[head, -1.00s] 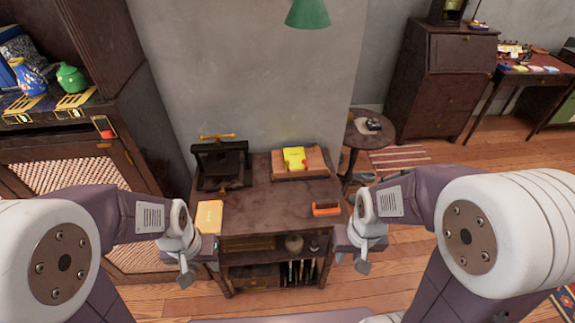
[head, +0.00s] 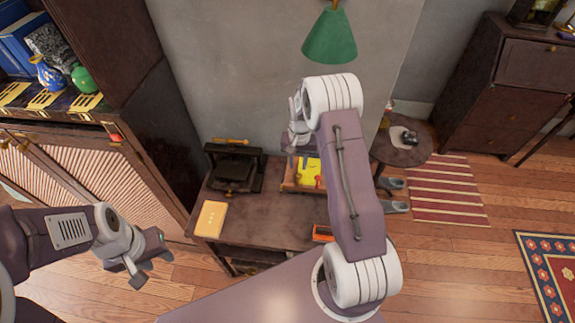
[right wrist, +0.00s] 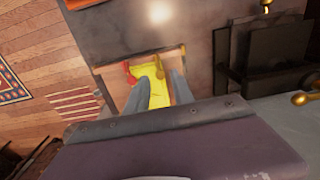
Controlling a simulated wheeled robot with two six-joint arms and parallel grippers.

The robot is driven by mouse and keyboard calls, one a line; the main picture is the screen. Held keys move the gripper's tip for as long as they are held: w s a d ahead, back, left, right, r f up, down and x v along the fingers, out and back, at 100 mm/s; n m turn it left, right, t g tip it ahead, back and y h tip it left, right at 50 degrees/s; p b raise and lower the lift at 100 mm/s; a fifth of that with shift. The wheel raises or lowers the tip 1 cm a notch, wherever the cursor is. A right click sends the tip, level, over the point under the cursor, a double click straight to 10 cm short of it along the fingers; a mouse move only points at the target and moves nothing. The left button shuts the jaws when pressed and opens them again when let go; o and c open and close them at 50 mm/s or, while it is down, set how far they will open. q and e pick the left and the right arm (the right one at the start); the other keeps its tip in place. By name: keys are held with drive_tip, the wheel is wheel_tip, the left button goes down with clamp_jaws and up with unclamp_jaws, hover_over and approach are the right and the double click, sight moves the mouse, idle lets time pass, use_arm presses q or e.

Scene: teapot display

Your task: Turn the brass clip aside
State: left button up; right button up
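A small brass clip (right wrist: 158,70) shows at the far edge of a yellow piece (right wrist: 153,95) in the right wrist view. A red piece (right wrist: 129,75) is beside it. The yellow piece (head: 308,172) lies in a wooden holder (head: 288,185) at the back of the dark table. My right gripper (right wrist: 159,78) is open above the yellow piece, its grey fingers apart with yellow showing between them. Whether they touch anything I cannot tell. In the head view its fingers are largely hidden by my right arm. My left gripper (head: 150,270) is open and empty, left of the table.
On the table (head: 265,220), a dark press (head: 235,168) with a brass handle stands left of the holder. A tan book (head: 210,219) lies at the front left and an orange-red object (head: 322,233) at the front right. A green lamp (head: 330,38) hangs above.

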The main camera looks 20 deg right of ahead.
drive_tip(key=f, duration=0.3)
drive_tip(key=f+p, duration=0.1)
drive_tip(key=f, duration=0.1)
drive_tip(key=s+f, duration=0.1)
drive_tip(key=f, duration=0.2)
drive_tip(key=shift+f, duration=0.3)
clamp_jaws()
